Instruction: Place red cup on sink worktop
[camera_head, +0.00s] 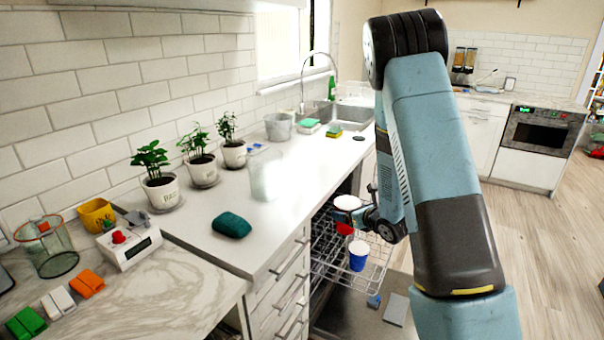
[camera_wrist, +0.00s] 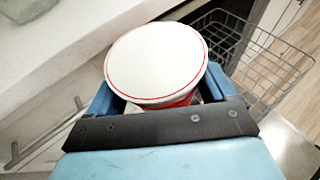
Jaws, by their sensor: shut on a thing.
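The red cup (camera_wrist: 156,62) is held in my gripper (camera_wrist: 155,100). In the wrist view its round white face with a red rim is toward the camera, and a little red side shows below. Blue fingers close on it from both sides, and their tips are partly hidden. In the head view my gripper (camera_head: 368,216) is by the worktop's front edge, above the dishwasher rack, with the cup's white round face (camera_head: 347,202) beside it. The sink worktop (camera_head: 305,165) runs along the wall to the sink (camera_head: 345,116).
A blue cup (camera_head: 358,256) stands in the pulled-out wire rack (camera_head: 325,250); a red item (camera_head: 345,229) shows behind it. On the worktop are a clear container (camera_head: 265,175), a dark green sponge (camera_head: 231,225), potted plants (camera_head: 158,190) and a bucket (camera_head: 279,127). Bare worktop lies around the container.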

